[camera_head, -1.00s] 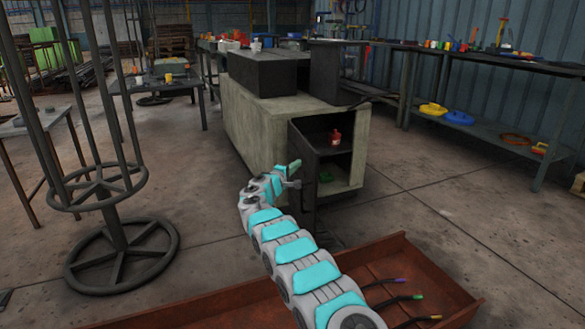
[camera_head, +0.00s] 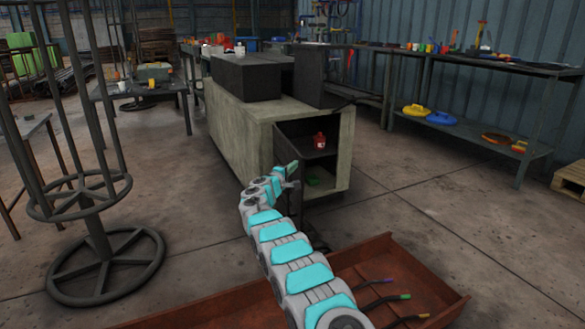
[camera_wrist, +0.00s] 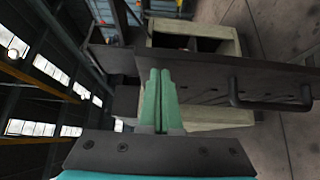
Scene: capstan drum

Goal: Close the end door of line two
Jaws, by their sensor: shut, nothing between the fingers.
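The end door (camera_head: 283,146) is a dark panel at the near end of a pale, block-shaped machine (camera_head: 238,128). It stands open, swung out from the left side of the opening. In the wrist view the door (camera_wrist: 208,76) stretches across the picture, with a dark bar handle (camera_wrist: 270,104) at the right. My gripper (camera_head: 292,167) is at the door in the head view. Its green fingers (camera_wrist: 159,75) are together and empty, in front of the door panel. I cannot tell whether they touch it. The handle is not held.
Inside the opening, a red item (camera_head: 319,141) sits on a shelf, with a green item (camera_head: 313,181) below. A rusty tray (camera_head: 405,270) with several tools lies in front.

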